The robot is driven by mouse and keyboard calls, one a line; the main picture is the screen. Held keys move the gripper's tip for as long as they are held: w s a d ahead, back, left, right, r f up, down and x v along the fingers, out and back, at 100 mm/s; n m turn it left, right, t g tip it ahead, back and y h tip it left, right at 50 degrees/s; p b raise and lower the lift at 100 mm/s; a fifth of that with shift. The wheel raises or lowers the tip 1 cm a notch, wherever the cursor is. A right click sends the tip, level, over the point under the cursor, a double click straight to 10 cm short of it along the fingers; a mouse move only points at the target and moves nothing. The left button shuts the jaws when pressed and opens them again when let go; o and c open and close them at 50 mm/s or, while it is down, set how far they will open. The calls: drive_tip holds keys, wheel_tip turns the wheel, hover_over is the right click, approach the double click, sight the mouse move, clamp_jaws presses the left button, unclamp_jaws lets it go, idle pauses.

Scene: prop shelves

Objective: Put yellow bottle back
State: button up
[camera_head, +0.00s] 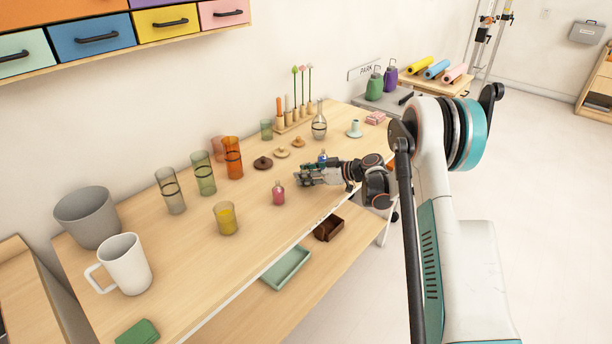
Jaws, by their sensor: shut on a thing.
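My gripper (303,176) reaches in from the right, low over the front right part of the wooden table. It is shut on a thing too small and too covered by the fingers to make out. I see no clear yellow bottle. A small pink bottle (278,195) stands upright on the table, just left of the fingertips and apart from them. A small blue-topped thing (322,157) shows just behind my gripper, its lower part hidden. A yellow-tinted glass (227,218) stands further left.
Brown and tan knobbed pieces (263,163) lie behind my gripper. Tall tinted glasses (232,158), a clear flask (319,122) and a candle rack stand along the back. A white mug (124,264) and grey pot (88,217) stand left. The table's front edge is near.

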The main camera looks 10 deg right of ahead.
drive_tip(key=shift+f, duration=0.2)
drive_tip(key=o, duration=1.1)
drive_tip(key=shift+r, duration=0.2)
drive_tip(key=shift+s+d+r, duration=0.1)
drive_tip(key=shift+d+r, duration=0.05)
drive_tip(key=shift+d, duration=0.1)
drive_tip(key=p+v, duration=0.3)
drive_tip(key=v, duration=0.8)
drive_tip(key=shift+s+d, duration=0.15)
